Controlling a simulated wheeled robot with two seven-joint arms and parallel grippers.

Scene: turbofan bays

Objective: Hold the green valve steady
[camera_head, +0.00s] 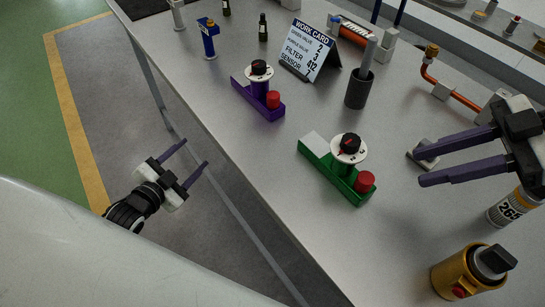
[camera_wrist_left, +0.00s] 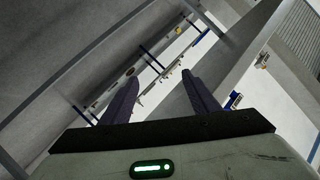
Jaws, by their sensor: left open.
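The green valve (camera_head: 320,160) stands on the table in the head view. It has a green base, a white dial with a black knob (camera_head: 350,143), and a red cap (camera_head: 365,181) at its near end. My left gripper (camera_head: 197,155) is open and empty, off the table's left edge and apart from the valve. Its two fingers (camera_wrist_left: 160,100) also show in the left wrist view, spread with nothing between them. My right gripper (camera_head: 419,166) is to the right of the valve, its fingers apart and pointing left toward it, with a visible gap to the valve.
A purple valve (camera_head: 257,100) stands behind the green one. A dark holder (camera_head: 359,90) and a work card (camera_head: 305,48) are further back. A gold cylinder (camera_head: 455,277) and a canister labelled 265 (camera_head: 506,209) stand at the right. The table's left edge runs between my left gripper and the valve.

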